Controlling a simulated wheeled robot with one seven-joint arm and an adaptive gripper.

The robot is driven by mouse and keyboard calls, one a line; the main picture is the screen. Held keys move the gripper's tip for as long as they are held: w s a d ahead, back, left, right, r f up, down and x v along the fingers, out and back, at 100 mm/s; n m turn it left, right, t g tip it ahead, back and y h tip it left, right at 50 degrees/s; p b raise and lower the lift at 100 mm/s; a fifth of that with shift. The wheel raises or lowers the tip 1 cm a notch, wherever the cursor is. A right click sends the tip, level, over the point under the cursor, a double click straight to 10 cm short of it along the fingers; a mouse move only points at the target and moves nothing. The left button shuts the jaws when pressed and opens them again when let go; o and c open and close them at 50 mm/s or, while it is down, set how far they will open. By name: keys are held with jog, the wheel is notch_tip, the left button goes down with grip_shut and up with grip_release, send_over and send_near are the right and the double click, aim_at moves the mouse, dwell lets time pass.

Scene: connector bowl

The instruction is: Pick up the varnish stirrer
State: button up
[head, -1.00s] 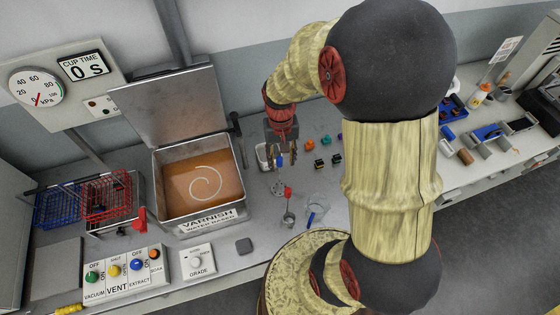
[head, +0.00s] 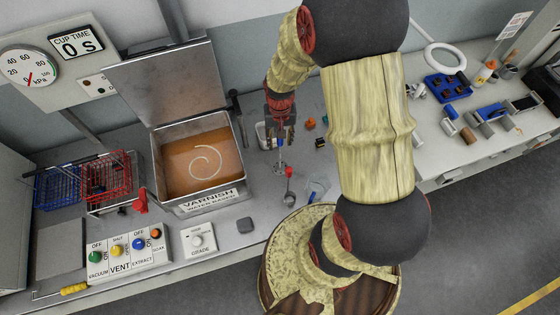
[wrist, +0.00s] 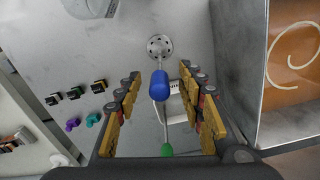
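The varnish stirrer (wrist: 159,84) has a blue handle and a thin rod ending in a round perforated metal disc. In the wrist view its handle is between my two fingers, with clear gaps on both sides. My gripper (wrist: 160,80) is open, with its yellow-padded fingers apart. In the head view my gripper (head: 280,140) is at the stirrer's blue handle (head: 281,143), with the disc below it. I cannot tell from the head view whether the fingers touch the handle.
The open varnish tank (head: 200,200) stands to the left. A green-handled tool (wrist: 167,150) lies near my fingers in the wrist view. Small coloured parts (head: 311,123) sit to the right.

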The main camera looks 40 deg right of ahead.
jog(key=c, duration=0.3)
grip_shut()
dwell(0.4)
